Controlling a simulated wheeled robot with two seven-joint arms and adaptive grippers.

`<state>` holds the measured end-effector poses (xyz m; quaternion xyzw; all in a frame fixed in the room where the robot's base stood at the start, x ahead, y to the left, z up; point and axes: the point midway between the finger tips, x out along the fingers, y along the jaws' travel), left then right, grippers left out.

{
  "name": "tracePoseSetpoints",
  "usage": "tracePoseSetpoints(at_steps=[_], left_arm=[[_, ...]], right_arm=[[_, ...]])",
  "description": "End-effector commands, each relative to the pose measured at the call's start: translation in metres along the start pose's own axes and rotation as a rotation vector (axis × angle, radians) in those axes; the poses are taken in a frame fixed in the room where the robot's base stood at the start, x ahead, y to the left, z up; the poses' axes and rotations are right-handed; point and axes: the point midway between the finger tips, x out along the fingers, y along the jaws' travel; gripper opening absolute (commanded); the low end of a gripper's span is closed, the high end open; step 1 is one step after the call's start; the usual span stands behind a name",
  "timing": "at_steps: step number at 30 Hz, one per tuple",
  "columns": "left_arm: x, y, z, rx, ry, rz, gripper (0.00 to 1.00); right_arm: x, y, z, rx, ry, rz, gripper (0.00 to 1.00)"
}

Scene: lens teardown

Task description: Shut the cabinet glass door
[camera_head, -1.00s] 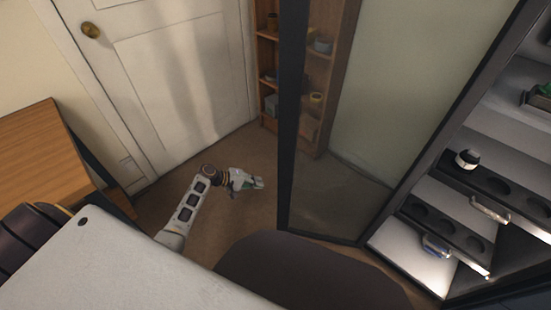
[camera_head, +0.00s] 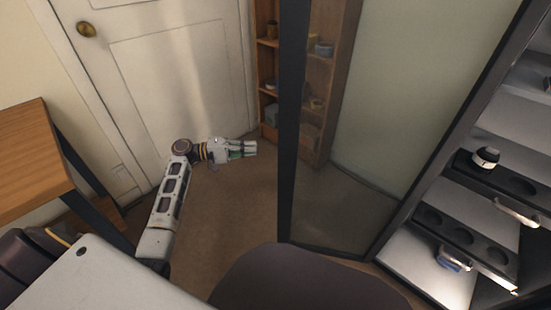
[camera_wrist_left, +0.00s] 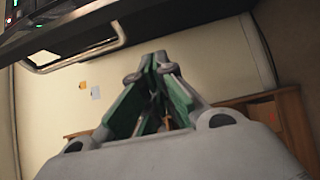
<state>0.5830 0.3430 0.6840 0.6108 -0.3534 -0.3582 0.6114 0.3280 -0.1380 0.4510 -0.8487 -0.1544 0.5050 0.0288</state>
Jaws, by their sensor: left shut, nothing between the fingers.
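The cabinet glass door (camera_head: 385,120) stands open in the head view, a frosted pane in a dark frame. Its dark free edge (camera_head: 290,120) stands toward the middle of the picture. The cabinet (camera_head: 470,200) is at the right, with its lit inside showing. My left gripper (camera_head: 255,148) is to the left of the door's free edge, apart from it, pointing right. In the left wrist view its green-lined fingers (camera_wrist_left: 155,75) meet at the tips, with nothing between them. My right gripper is not in view.
A wooden shelf (camera_head: 268,80) with small items stands behind the door. A white room door (camera_head: 160,80) is at the back left, and a wooden table (camera_head: 30,150) is at the left. Dark trays with a lens part (camera_head: 486,157) are in the cabinet. Brown floor (camera_head: 225,215) is clear below my gripper.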

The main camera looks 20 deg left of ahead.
Motion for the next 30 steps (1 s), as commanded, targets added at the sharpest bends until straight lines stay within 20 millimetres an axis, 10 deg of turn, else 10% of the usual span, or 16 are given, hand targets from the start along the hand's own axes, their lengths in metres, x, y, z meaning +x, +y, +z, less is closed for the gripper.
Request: tracePoseSetpoints(at_steps=[17, 30], left_arm=[[0.004, 0.003, 0.001, 0.005, -0.005, 0.006, 0.0], [0.049, 0.003, 0.001, 0.006, -0.005, 0.008, 0.0]], right_arm=[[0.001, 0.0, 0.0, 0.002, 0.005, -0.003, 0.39], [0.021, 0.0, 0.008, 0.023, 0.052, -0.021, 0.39]])
